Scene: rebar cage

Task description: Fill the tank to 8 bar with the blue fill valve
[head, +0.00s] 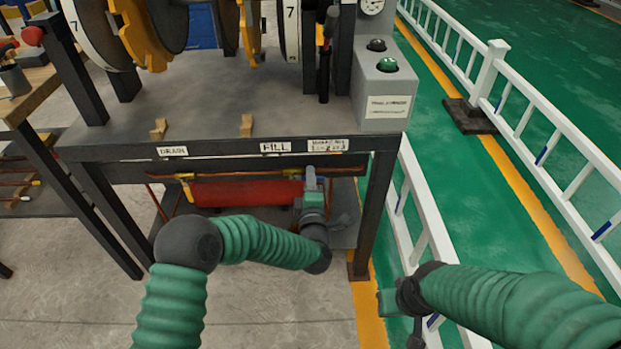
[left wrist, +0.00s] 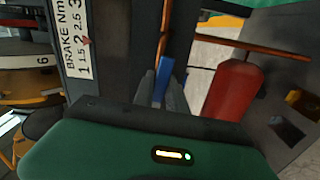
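The red tank (head: 245,192) lies under the bench, below the DRAIN and FILL labels. My left gripper (head: 311,178) reaches under the bench below the FILL label (head: 275,147). In the left wrist view the blue fill valve handle (left wrist: 165,76) stands between the two close-set fingers of my left gripper (left wrist: 164,92), which look shut on it. The tank also shows there (left wrist: 234,88), right of the fingers. A gauge (head: 372,5) is cut by the top edge; its reading is too small to tell. My right gripper (head: 390,302) is beside the white railing, its fingers unclear.
A yellow valve handle (head: 185,178) is below the DRAIN label (head: 173,152). A grey box with a green button (head: 387,65) stands on the bench's right end. Bench legs (head: 373,215) flank the tank. A white railing (head: 425,220) runs close along the right side.

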